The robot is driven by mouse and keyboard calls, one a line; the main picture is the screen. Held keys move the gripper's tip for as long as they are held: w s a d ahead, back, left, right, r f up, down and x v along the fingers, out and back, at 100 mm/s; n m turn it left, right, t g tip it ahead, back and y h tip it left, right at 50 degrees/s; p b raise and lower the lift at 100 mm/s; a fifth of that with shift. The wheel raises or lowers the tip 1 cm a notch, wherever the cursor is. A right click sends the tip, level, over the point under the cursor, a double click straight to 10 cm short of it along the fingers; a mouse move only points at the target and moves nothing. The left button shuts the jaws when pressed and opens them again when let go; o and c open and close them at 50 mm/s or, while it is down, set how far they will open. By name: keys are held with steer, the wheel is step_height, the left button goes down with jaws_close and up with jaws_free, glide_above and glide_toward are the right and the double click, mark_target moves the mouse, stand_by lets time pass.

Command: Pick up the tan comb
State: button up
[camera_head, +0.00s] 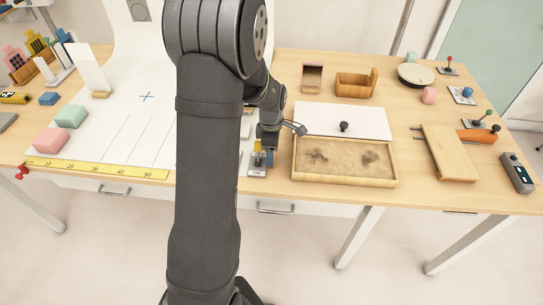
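I cannot make out a tan comb for certain anywhere in the head view. My gripper (268,148) points down over the table, just left of a shallow tan tray (345,180). It is small and partly dark against my arm, so its fingers and anything between them are unclear. My large dark arm crosses the middle of the view and hides part of the table behind it.
The tray has two dark patches and a white panel with a black knob (344,127) behind it. A switch plate (257,171) lies by the front edge below my gripper. A wooden board (449,155) and an open wooden box (355,86) stand right. A yellow ruler (97,168) lies left.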

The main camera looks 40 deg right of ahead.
steer(key=shift+f, duration=0.5)
steer(key=c, duration=1.1)
steer(key=shift+o, duration=0.2)
steer(key=shift+r, duration=0.15)
step_height(320, 180, up, 4)
steer(key=shift+d+r, duration=0.1)
steer(key=shift+r, duration=0.05)
steer(key=s+d+r, duration=0.1)
steer(key=s+r, duration=0.5)
steer(key=s, duration=0.5)
steer(key=shift+s+d+r, duration=0.25)
steer(key=shift+d, duration=0.1)
